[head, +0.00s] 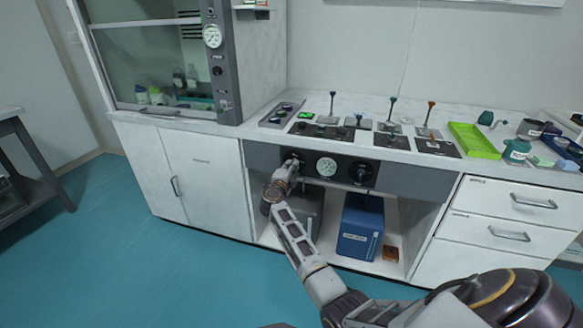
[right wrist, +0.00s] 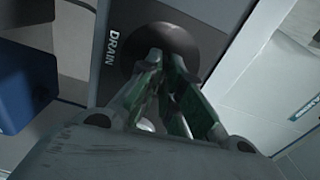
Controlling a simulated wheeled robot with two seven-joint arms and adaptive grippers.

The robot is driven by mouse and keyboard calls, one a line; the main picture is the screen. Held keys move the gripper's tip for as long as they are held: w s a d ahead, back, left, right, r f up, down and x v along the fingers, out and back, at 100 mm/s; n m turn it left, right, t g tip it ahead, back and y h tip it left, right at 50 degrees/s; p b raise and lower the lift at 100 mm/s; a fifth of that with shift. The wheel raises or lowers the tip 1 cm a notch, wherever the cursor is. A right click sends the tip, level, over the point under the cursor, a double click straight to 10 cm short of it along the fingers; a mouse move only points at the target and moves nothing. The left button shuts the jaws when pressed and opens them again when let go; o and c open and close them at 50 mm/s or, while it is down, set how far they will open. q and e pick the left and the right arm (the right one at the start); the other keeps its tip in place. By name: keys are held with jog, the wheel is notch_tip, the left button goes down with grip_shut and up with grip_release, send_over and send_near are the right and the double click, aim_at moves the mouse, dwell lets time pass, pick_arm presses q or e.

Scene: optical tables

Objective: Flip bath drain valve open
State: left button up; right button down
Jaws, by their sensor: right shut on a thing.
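The drain valve (right wrist: 158,38) is a round black knob or plate on a dark panel, with the label DRAIN beside it in the right wrist view. My right gripper (right wrist: 168,62) is shut on the valve's handle, its green-lined fingers meeting in front of the black disc. The handle between the fingers is mostly hidden, so its angle cannot be told. In the head view my right gripper (head: 293,162) reaches the left end of the front control panel (head: 408,179) and covers most of the valve there. My left gripper is not in view.
A round gauge (head: 326,167) and a second black knob (head: 361,172) sit to the right on the panel. A blue box (head: 360,228) and a grey box (head: 309,210) stand below in the open bay. The bench top holds several levers and a green tray (head: 474,141).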

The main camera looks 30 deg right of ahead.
jog(key=shift+f+m, duration=0.1)
jog(key=shift+m, duration=0.4)
jog(key=c, duration=1.6)
grip_release()
jog(key=shift+r, duration=0.2)
